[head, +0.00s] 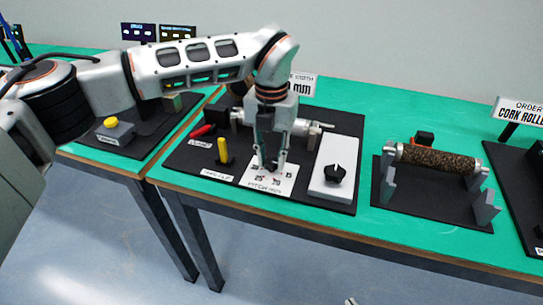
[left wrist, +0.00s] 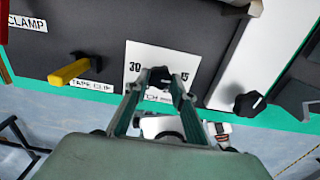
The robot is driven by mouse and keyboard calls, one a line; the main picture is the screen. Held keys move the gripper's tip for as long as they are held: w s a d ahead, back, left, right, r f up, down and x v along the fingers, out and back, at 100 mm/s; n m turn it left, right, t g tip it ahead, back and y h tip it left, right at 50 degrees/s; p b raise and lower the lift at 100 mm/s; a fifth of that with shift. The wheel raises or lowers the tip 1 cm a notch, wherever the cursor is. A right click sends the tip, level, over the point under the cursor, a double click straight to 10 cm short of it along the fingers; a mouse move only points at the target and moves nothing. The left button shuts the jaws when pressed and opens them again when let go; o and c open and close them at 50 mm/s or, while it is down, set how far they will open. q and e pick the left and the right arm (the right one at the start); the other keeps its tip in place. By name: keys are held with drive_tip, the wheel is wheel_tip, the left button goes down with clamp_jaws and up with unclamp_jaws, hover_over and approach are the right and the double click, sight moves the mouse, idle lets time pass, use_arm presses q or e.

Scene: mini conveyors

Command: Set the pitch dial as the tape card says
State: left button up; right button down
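The pitch dial's white plate (head: 285,188) lies on the black board, with a "PITCH" label at its front edge. In the left wrist view, "30" and "15" show on the plate (left wrist: 180,53), and a black knob (left wrist: 158,76) sits between them. My left gripper (head: 270,166) points down over the plate, its fingertips (left wrist: 158,86) on either side of the knob. I cannot tell whether they press on it. Other marks and the knob's pointer are hidden or unclear. A white card (head: 303,85) reading "mm" stands behind, partly hidden by my arm. My right gripper is out of view.
A white box with a black knob (head: 335,174) is just right of the plate. A yellow tape-clip handle (head: 222,151) and a red clamp handle (head: 203,130) are to the left. A cork roller (head: 438,160) rests on a stand at right. The table's front edge is close.

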use_arm(q)
drive_tip(key=shift+r+m+p, duration=0.2)
drive_tip(key=shift+m+p, duration=0.35)
drive_tip(key=shift+m, duration=0.25)
drive_tip(key=shift+m+p, duration=0.6)
drive_tip(key=shift+m, duration=0.6)
drive_tip(key=m+p, duration=0.1)
drive_tip(key=m, duration=0.3)
drive_tip(key=shift+f+m+p, duration=0.1)
drive_tip(key=shift+m+p, duration=0.25)
drive_tip(key=shift+m, duration=1.45)
